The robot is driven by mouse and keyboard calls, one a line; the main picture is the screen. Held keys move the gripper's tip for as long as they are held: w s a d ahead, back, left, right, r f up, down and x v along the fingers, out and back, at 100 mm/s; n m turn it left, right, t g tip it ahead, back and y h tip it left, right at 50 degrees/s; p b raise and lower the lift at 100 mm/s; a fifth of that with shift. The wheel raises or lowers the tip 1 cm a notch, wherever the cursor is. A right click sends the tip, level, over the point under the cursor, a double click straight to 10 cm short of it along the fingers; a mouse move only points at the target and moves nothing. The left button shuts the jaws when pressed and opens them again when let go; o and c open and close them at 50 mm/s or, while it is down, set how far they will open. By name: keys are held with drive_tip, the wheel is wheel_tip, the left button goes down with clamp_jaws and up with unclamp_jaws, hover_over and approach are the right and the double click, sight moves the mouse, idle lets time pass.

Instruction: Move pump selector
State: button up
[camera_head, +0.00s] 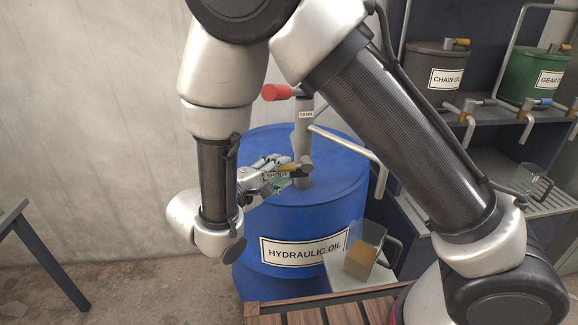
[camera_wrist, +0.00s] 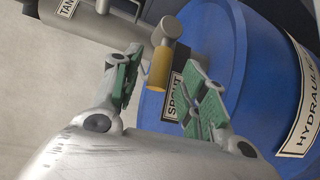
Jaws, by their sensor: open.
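The pump (camera_head: 304,130) stands on the lid of the blue hydraulic oil drum (camera_head: 330,215). It has a red-ended handle (camera_head: 276,92), a grey spout pipe and a TANK label high on its body. The selector (camera_wrist: 160,66) is a short lever with a yellow-orange grip; in the head view its grip (camera_head: 287,168) shows beside the pump's base. In the head view my gripper (camera_head: 270,175) reaches from the left and partly hides the lever.
At right, shelves hold a chain oil drum (camera_head: 436,68) and a green gear oil drum (camera_head: 537,75). A table (camera_head: 12,215) is at far left. Wooden slats lie at the bottom.

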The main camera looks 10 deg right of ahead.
sight(282, 169)
drive_tip(key=shift+x, duration=1.85)
drive_tip(key=shift+c, duration=0.3)
clamp_jaws()
